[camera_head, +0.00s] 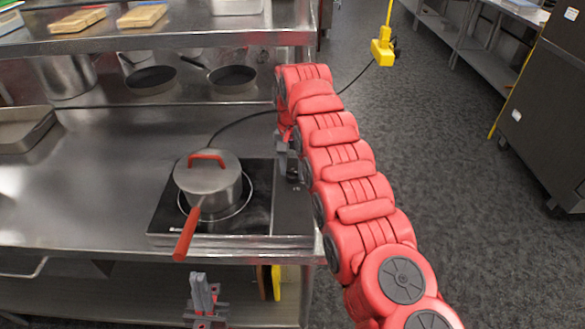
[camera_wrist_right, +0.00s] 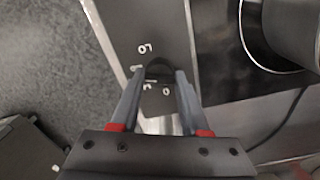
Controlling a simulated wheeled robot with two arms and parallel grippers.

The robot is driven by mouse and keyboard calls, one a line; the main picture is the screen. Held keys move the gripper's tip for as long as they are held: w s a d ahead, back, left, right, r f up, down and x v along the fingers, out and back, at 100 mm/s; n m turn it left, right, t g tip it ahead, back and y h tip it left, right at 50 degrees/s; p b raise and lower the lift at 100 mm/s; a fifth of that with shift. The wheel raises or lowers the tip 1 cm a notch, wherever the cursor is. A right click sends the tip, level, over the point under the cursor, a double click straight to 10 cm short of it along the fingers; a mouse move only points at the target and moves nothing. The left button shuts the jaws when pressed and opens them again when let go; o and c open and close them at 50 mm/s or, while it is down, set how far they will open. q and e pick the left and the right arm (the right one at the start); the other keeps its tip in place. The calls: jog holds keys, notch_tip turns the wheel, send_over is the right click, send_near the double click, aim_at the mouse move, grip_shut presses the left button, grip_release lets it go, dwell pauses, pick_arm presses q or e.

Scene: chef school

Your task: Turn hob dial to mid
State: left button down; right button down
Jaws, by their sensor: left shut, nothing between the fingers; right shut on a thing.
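The hob (camera_head: 262,212) is a black plate with a grey control strip on its right side, set on the steel counter. A grey pot (camera_head: 210,183) with a red handle stands on its ring. In the right wrist view, the dark round dial (camera_wrist_right: 158,69) sits between the fingertips of my right gripper (camera_wrist_right: 157,80), which is shut on it. Markings "LO" and "0" show around the dial; its pointer is hard to read. In the head view, my red right arm hides most of this gripper. My left gripper (camera_head: 204,296) is shut and empty, below the counter's front edge.
A shelf above the counter (camera_head: 95,190) holds wooden boards (camera_head: 142,16). Pans (camera_head: 233,78) and a large pot (camera_head: 66,75) stand at the back. A steel tray (camera_head: 24,128) lies at far left. A black cable runs behind the hob. Floor is open to the right.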

aim_at(293, 171)
jog(key=shift+r, duration=0.1)
jog(key=shift+c, duration=2)
grip_release()
notch_tip(293, 171, up, 17)
jog(key=p, duration=1.7)
jog(key=shift+r, duration=0.15)
